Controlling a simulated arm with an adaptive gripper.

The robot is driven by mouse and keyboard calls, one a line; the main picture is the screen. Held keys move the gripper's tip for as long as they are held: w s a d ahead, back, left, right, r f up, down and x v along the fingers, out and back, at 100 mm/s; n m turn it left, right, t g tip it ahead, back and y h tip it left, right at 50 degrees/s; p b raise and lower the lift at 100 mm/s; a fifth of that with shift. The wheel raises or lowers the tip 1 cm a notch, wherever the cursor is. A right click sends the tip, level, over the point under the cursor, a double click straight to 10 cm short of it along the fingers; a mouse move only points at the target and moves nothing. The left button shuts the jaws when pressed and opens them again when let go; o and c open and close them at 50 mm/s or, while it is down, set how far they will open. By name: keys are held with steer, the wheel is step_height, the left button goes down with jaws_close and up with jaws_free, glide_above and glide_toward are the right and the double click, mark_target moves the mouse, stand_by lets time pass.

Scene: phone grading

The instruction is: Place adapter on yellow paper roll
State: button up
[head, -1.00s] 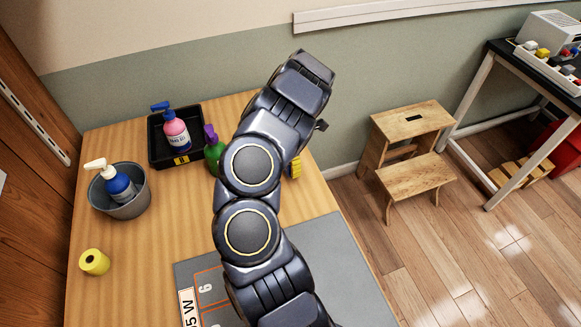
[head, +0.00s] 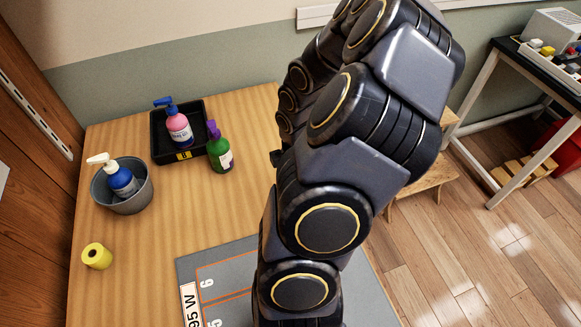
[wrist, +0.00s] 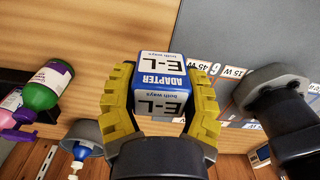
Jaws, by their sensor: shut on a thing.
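The adapter (wrist: 162,82) is a blue and white box with "ADAPTER" and "E-L" printed on it. In the wrist view my gripper (wrist: 160,95) has its yellow fingers closed on both sides of it, above the wooden table. In the head view my own arm hides the gripper and the adapter. The yellow paper roll (head: 97,256) stands on the left part of the table, with a dark hole in its top. Nothing lies on it. I cannot make out the roll in the wrist view.
A grey bucket (head: 133,200) with a blue bottle (head: 121,181) stands behind the roll. A black tray (head: 160,148) holds a pink bottle (head: 179,131). A green bottle (head: 220,155) stands beside the tray. A grey numbered mat (head: 190,268) lies at the front. Wood between roll and mat is clear.

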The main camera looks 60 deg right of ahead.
steer(key=shift+s+a+r, duration=0.1)
steer(key=shift+s+a, duration=0.1)
steer(key=shift+a, duration=0.2)
steer(key=w+a+r, duration=0.2)
steer(key=w+a, duration=0.9)
steer(key=w, duration=0.4)
steer(key=w+a+r, duration=0.1)
steer(key=w+a, duration=0.3)
steer(key=a, duration=0.6)
steer(key=w+a+r, duration=0.2)
steer(key=w+a, duration=0.1)
steer(key=a, duration=0.6)
glide_above(93, 253)
steer(key=shift+m, duration=0.4)
step_height(93, 253, down, 10)
steer(key=shift+a+f, duration=0.1)
steer(key=shift+w+f, duration=0.1)
steer(key=shift+f, duration=1.5)
